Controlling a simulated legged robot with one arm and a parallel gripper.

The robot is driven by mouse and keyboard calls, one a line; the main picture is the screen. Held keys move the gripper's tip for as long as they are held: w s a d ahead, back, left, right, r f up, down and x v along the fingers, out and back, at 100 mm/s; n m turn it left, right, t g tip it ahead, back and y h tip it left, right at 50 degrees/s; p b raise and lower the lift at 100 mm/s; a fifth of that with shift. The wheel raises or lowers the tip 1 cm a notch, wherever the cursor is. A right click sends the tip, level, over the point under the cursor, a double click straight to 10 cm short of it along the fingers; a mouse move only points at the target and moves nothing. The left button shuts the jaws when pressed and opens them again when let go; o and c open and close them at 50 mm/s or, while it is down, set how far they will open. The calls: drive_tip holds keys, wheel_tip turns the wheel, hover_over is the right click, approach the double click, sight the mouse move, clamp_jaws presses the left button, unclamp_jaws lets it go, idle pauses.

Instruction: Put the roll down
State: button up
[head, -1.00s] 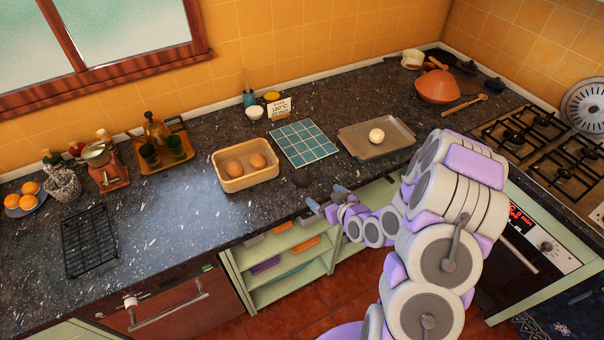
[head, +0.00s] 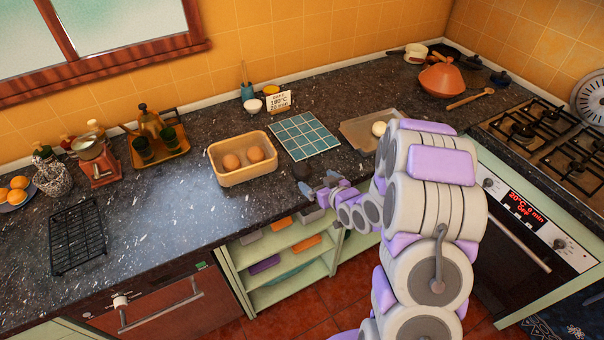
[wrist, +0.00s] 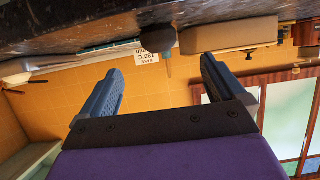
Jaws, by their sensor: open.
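Two brown rolls (head: 231,161) (head: 256,154) lie in a light wooden box (head: 244,178) on the counter. A pale round dough ball (head: 379,128) sits on a metal tray (head: 358,133), partly hidden by my arm. My gripper (head: 318,182) is at the counter's front edge, right of the box. It is open, and nothing shows between the fingers in the wrist view (wrist: 161,67). A small dark rounded object (head: 301,172) stands on the counter just ahead of the fingertips; it also shows in the wrist view (wrist: 191,41), beyond the fingers. I cannot tell what it is.
A blue tiled mat (head: 306,136) lies bare behind the gripper, between box and tray. A sign card (head: 279,102) stands behind it. A black rack (head: 77,236) lies at the left. Open shelves (head: 285,262) are below the counter edge.

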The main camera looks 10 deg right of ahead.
sight(306, 171)
drive_tip(key=x, duration=0.6)
drive_tip(key=shift+b, duration=0.4)
drive_tip(key=shift+w+a+f, duration=0.1)
drive_tip(key=shift+w+a, duration=0.15)
drive_tip(key=shift+w, duration=0.25)
drive_tip(key=shift+d+b+x, duration=0.1)
drive_tip(key=shift+b+x, duration=0.3)
drive_tip(key=shift+x, duration=0.8)
drive_tip(key=shift+d+b+x, duration=0.15)
drive_tip(key=shift+b+x, duration=0.25)
drive_tip(key=shift+x, duration=0.8)
drive_tip(key=c, duration=1.2)
